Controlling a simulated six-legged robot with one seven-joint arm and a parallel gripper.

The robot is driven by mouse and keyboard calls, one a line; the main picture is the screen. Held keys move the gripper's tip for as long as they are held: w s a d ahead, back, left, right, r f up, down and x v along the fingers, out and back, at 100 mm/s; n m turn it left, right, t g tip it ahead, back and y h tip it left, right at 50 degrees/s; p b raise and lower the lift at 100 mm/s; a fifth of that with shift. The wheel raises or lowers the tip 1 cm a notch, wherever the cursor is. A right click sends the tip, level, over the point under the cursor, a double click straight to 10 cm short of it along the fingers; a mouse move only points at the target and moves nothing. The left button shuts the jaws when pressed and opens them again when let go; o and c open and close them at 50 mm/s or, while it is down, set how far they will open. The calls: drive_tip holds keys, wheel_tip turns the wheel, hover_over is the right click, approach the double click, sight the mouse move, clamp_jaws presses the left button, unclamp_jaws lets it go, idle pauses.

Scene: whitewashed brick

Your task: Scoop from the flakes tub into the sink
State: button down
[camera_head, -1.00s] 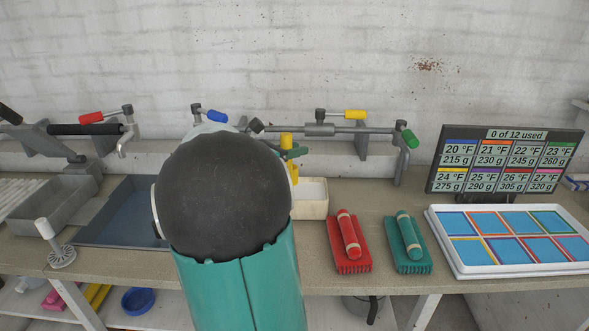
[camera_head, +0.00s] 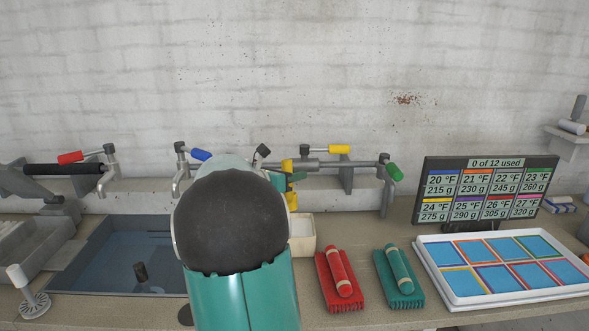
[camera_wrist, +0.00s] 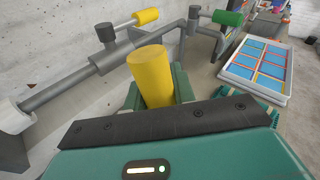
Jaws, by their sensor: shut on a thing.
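A cream tub (camera_head: 304,246) with a pale inside stands on the counter behind my arm in the head view. My arm covers its left side, and its contents are not clear. The blue-grey sink (camera_head: 110,225) lies to the left, partly covered by my arm. My gripper (camera_head: 294,179) is near the tub and mostly behind my arm. It is shut on a yellow handle, which shows upright between the teal fingers in the wrist view (camera_wrist: 151,75). What is at the handle's lower end is hidden.
Faucets with red (camera_head: 70,157), blue (camera_head: 201,155), yellow (camera_head: 339,149) and green (camera_head: 394,172) handles line the wall. A red block (camera_head: 325,290) and a teal block (camera_head: 385,285) hold rolls. A white tray (camera_head: 437,280) and a display (camera_head: 485,190) stand right.

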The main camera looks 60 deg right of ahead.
drive_tip(key=shift+s+f, duration=0.15)
drive_tip(key=shift+f, duration=4.75)
drive_tip(key=shift+r+m+h, duration=0.3)
drive_tip(key=shift+r+m, duration=0.15)
drive_tip(key=shift+r, duration=1.75)
drive_tip(key=shift+r+m+h, duration=0.3)
drive_tip(key=shift+r+m, duration=0.1)
drive_tip(key=shift+r, duration=1.75)
drive_tip(key=shift+r+m+h, duration=0.3)
drive_tip(key=shift+r+m, duration=0.15)
drive_tip(key=shift+r, duration=1.75)
